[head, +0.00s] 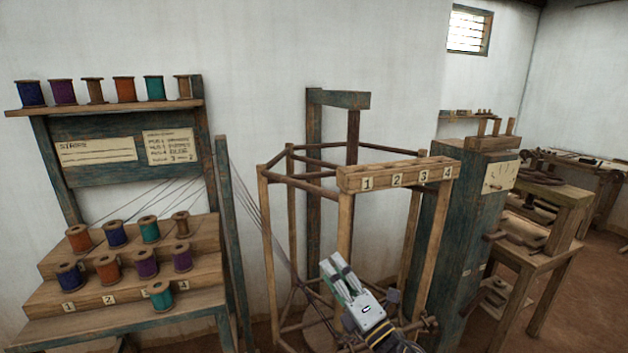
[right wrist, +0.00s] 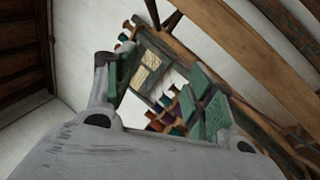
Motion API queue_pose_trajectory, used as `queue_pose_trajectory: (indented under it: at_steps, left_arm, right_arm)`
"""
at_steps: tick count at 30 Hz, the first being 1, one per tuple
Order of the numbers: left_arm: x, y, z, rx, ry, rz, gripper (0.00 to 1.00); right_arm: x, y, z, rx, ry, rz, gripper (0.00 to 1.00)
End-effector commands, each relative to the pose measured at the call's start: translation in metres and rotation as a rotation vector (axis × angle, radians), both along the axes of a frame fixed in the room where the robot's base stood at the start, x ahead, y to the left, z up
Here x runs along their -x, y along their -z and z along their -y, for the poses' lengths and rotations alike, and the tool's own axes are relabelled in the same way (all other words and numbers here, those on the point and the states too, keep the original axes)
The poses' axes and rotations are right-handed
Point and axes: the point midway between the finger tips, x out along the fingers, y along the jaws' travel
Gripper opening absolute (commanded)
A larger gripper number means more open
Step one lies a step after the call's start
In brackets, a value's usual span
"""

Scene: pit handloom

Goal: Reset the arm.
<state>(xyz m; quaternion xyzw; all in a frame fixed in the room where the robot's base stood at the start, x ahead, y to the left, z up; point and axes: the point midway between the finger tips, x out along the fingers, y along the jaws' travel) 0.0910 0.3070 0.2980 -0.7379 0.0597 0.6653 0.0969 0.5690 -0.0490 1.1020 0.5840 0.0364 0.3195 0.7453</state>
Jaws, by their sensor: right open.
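My right gripper (head: 335,268) is in the lower middle of the head view, pointing up and to the left, in front of the wooden warping frame (head: 268,260). Its two fingers are apart with nothing between them. In the right wrist view my right gripper (right wrist: 158,92) also shows open, with green pads on both fingers. Beyond the fingers in that view are several coloured spools (right wrist: 172,112). I cannot tell whether the arm touches the frame's lower bars. My left gripper is not in view.
A stepped spool stand (head: 135,262) with several spools is at left, below a shelf (head: 105,107) of more spools. A numbered block (head: 395,174) sits on the frame. A blue-green cabinet (head: 465,215) and a bench (head: 555,200) stand at right. Bare floor shows at far right.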

Motion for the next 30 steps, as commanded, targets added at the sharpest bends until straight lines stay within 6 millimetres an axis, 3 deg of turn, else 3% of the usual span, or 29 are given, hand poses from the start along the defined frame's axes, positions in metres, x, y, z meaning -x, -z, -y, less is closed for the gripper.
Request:
queue_pose_trajectory:
  at_steps: [8,16,23,30]
  left_arm:
    - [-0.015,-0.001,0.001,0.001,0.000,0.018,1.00]
    - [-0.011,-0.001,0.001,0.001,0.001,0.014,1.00]
    - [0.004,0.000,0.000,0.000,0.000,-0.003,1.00]
    - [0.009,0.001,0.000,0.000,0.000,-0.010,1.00]
  right_arm:
    - [-0.009,0.025,0.056,-0.295,0.176,-0.259,0.55]
    - [-0.001,0.070,0.107,-0.564,0.351,-0.521,0.55]
    - [0.021,0.119,0.141,-0.776,0.501,-0.748,0.55]
    - [0.061,0.173,0.165,-0.973,0.667,-0.990,0.55]
